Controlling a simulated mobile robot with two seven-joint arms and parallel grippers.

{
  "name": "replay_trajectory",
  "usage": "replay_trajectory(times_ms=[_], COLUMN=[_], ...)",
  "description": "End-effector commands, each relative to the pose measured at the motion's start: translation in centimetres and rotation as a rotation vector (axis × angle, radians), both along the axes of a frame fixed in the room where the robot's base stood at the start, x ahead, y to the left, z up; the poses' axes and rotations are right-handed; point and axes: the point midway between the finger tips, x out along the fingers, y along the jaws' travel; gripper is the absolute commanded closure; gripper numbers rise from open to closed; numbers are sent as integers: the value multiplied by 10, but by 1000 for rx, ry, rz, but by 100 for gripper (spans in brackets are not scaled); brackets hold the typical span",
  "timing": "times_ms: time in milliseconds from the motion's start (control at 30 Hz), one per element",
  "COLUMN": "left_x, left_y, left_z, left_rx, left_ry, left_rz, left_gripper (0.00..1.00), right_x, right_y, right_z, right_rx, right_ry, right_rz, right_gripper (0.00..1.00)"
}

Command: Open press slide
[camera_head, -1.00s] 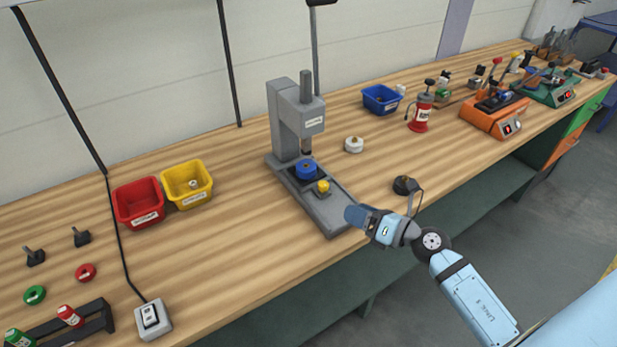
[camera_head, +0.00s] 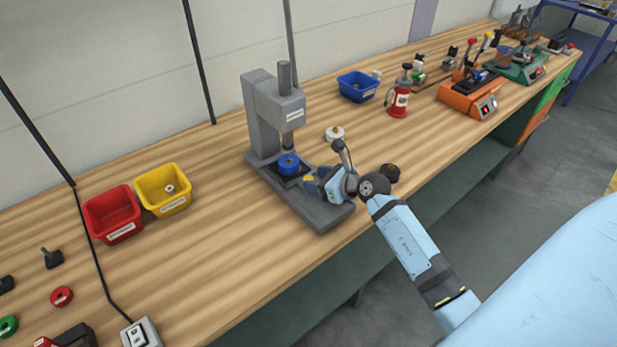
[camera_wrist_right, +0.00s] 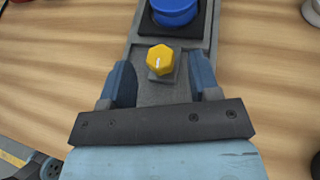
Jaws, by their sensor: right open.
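The grey press (camera_head: 270,118) stands on the wooden bench, with its base rail running towards the front edge. A blue round part (camera_head: 289,164) sits on the dark slide plate under the ram; it also shows at the top of the wrist view (camera_wrist_right: 175,10). The yellow knob (camera_wrist_right: 160,59) stands on a small grey block in front of the blue part. My right gripper (camera_wrist_right: 161,82) is open above the rail, one finger on each side, with the knob just beyond and between the fingertips. In the head view the gripper (camera_head: 311,184) partly hides the knob. My left gripper is out of view.
A white round part (camera_head: 335,133) and a black part (camera_head: 390,173) lie right of the press.

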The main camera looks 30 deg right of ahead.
Motion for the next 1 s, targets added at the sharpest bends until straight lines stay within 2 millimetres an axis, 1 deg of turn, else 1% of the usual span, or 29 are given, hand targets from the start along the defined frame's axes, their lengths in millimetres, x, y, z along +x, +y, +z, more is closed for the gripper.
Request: replay_trajectory(times_ms=[33, 200, 333, 567, 600, 667, 700, 767, 800, 833, 1000], left_x=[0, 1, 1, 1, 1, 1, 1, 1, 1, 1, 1], left_y=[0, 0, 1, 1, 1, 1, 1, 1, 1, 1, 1], left_z=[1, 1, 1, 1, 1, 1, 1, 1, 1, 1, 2], left_rx=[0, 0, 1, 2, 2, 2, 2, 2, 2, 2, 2], left_ry=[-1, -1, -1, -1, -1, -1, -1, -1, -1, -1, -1], left_rz=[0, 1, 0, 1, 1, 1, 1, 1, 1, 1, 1], left_gripper=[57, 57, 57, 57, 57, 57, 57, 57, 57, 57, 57], right_x=[8, 24, 28, 29, 29, 29, 29, 29, 29, 29, 25], right_y=[4, 9, 11, 11, 11, 11, 11, 11, 11, 11, 10], right_z=[-2, -10, -13, -13, -13, -13, -13, -13, -13, -13, -13], right_rx=[2, 1, 0, -1, -1, 0, 0, 0, 0, 0, -1], right_ry=[-1, 0, 1, 1, 1, 1, 0, 0, 0, 0, 2], right_rz=[1, 0, 1, 1, 1, 1, 1, 1, 1, 1, 0], right_gripper=[44, 44, 44, 44, 46, 60, 69, 83, 92, 99, 100])
